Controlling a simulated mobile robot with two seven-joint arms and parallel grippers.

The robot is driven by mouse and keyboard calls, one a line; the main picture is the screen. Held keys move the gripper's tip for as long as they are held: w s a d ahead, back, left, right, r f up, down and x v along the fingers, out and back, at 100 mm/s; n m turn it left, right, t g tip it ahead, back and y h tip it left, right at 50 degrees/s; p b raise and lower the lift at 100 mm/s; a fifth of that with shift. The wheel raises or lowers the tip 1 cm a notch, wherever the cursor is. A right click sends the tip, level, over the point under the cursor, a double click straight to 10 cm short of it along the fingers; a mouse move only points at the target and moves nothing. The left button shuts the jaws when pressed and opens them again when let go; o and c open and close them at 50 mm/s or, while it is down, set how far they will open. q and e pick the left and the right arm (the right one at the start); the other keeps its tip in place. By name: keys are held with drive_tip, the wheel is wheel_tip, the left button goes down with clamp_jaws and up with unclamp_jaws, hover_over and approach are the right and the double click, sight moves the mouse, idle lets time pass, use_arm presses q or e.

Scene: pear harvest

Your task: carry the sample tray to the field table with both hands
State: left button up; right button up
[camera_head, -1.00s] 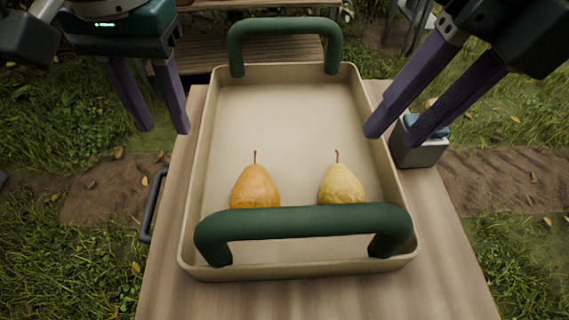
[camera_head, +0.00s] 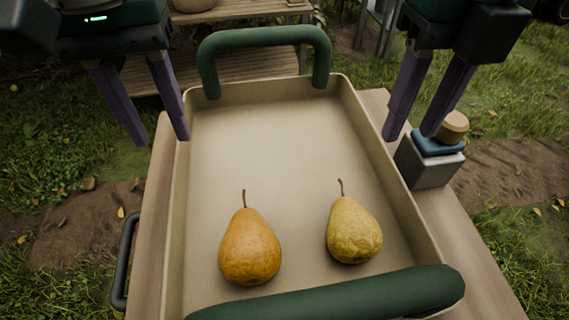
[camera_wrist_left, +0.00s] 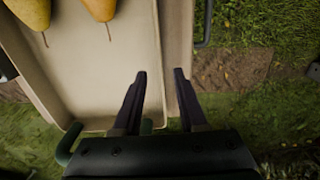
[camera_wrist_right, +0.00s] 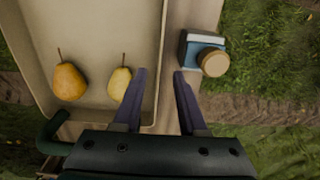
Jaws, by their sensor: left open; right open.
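The beige sample tray (camera_head: 280,130) lies on a wooden surface, with a green handle (camera_head: 265,38) at its far end and another (camera_head: 340,298) at its near end. Two pears stand in it: an orange-brown one (camera_head: 249,247) and a yellow-green one (camera_head: 354,231). My left gripper (camera_head: 160,138) is open and empty over the tray's left edge; the left wrist view shows the tray wall (camera_wrist_left: 160,60) below its fingers. My right gripper (camera_head: 408,136) is open and empty near the tray's right wall. Neither gripper touches a handle.
A grey box with a blue top (camera_head: 430,160) and a round tan piece (camera_head: 453,126) on it stands right of the tray. A dark side handle (camera_head: 124,262) is on the left of the wooden surface (camera_head: 147,225). A slatted wooden table (camera_head: 160,75) stands behind; grass surrounds.

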sight(175, 164)
use_arm(q)
wheel_tip(175, 164, down, 8)
drive_tip(key=shift+r, duration=0.1)
use_arm(e)
wheel_tip(175, 164, down, 8)
use_arm(q)
drive_tip(key=shift+c, duration=0.3)
use_arm(e)
drive_tip(key=shift+c, duration=0.3)
use_arm(q)
clamp_jaws()
use_arm(e)
clamp_jaws()
drive_tip(key=shift+r, duration=0.1)
idle(0.3)
